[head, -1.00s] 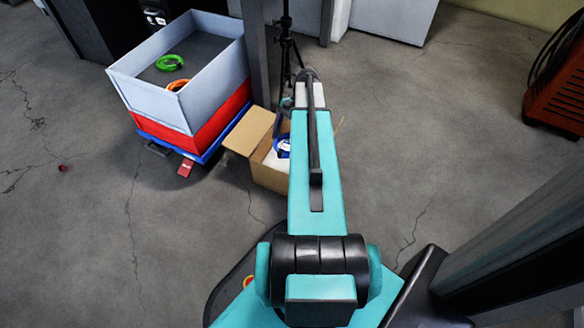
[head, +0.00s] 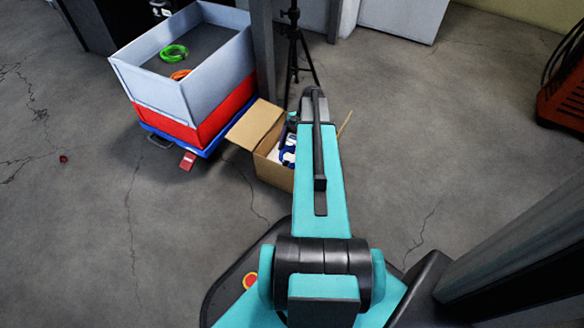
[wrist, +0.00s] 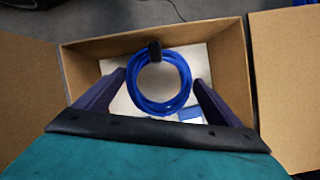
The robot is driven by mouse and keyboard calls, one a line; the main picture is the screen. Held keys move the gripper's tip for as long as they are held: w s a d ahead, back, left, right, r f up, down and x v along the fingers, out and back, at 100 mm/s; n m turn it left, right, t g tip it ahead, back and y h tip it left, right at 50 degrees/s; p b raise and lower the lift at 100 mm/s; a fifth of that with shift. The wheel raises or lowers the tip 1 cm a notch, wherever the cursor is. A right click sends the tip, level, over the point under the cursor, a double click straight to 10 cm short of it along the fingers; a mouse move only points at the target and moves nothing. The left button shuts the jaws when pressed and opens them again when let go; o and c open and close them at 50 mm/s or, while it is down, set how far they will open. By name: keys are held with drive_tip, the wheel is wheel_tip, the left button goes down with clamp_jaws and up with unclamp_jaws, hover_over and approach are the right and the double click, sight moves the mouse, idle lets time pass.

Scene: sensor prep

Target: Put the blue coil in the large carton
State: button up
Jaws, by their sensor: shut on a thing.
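The blue coil (wrist: 182,95) is a ring of blue cable with a black tie. In the wrist view it sits between the two fingers of my gripper (wrist: 160,88), which is shut on it. In the head view only part of the coil (head: 288,158) shows beside my arm. The large carton (head: 272,175) is an open brown box with its flaps folded out. In the wrist view the carton (wrist: 236,62) surrounds the coil on several sides, and the coil is over its opening. How far the coil is above the bottom I cannot tell.
A white item with a blue patch (wrist: 190,114) lies in the carton. A grey crate (head: 150,92) with a green coil (head: 174,52) and an orange coil (head: 181,74) stands on a red crate (head: 228,112) at left. A tripod (head: 293,45) stands behind the carton.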

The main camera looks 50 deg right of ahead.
drive_tip(key=shift+f, duration=1.1)
drive_tip(key=shift+b, duration=0.3)
drive_tip(key=shift+f+b, duration=1.3)
drive_tip(key=shift+f, duration=1.3)
drive_tip(key=o, duration=1.1)
drive_tip(key=shift+p+v, duration=3.15)
drive_tip(key=shift+v, duration=2.9)
